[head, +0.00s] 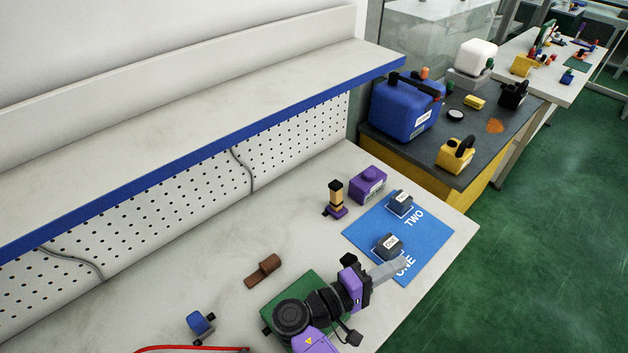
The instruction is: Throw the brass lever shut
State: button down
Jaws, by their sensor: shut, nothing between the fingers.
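A small upright brass-coloured piece with a black band (335,193) stands on a purple base on the workbench, left of the purple box. It looks like the brass lever, but it is small and I cannot make out its pivot or catch. It stands about upright. My gripper (402,263) is at the end of my black and purple arm, low in the picture. Its grey fingers look shut and empty. They point right, over the blue mat near the dark block labelled ONE, apart from the brass piece; I cannot tell whether they touch the block.
The blue mat (371,231) bears dark blocks labelled ONE (387,245) and TWO (400,203). A purple box (368,184) stands behind it. A brown piece (263,270), a blue piece (200,324) and a green board (308,284) lie left. A shelf (200,110) overhangs the back.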

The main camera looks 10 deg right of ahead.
aim_at(336, 201)
jog(key=i+j, duration=1.05)
